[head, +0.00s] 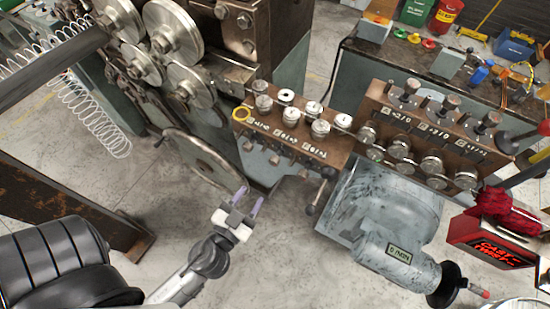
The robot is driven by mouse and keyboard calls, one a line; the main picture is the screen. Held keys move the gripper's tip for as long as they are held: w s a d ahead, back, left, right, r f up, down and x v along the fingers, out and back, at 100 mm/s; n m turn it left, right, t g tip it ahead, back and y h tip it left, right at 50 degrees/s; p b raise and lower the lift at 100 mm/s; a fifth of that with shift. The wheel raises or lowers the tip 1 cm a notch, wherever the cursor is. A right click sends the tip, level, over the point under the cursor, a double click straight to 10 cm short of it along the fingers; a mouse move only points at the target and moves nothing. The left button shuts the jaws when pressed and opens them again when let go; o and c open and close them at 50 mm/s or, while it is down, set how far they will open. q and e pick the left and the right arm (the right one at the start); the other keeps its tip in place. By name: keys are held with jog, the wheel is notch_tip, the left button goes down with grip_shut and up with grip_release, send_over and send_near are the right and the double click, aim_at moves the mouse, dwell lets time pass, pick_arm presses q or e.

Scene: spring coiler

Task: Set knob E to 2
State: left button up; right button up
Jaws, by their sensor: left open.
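The left brown control panel (300,143) carries several round metal knobs, one of them a knob (320,128) near its front right. White marks are printed on its front face, but they are too small to read. A second brown panel (440,137) at the right has more knobs and lever handles, with small white markings. I cannot tell which knob is E or where any knob is set. My left gripper (248,200) is open and empty, its two lavender fingers apart, in front of and below the left panel. It touches no knob. My right gripper is not in view.
Coiler rollers (178,37) and a steel spring (95,117) are at upper left. A ball-ended lever (319,193) hangs below the left panel. A grey motor housing (385,215) and a red box (490,243) stand at right. Concrete floor is clear around my left gripper.

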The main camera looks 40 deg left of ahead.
aim_at(272, 163)
pick_arm(q)
jog(key=p+x, duration=0.3)
jog(key=x, duration=0.8)
jog(key=shift+r+p, duration=0.2)
jog(key=shift+p, duration=0.15)
jog(key=shift+x, duration=0.9)
jog(key=shift+f, duration=0.1)
jog(key=c, duration=0.6)
jog(key=shift+m, duration=0.3)
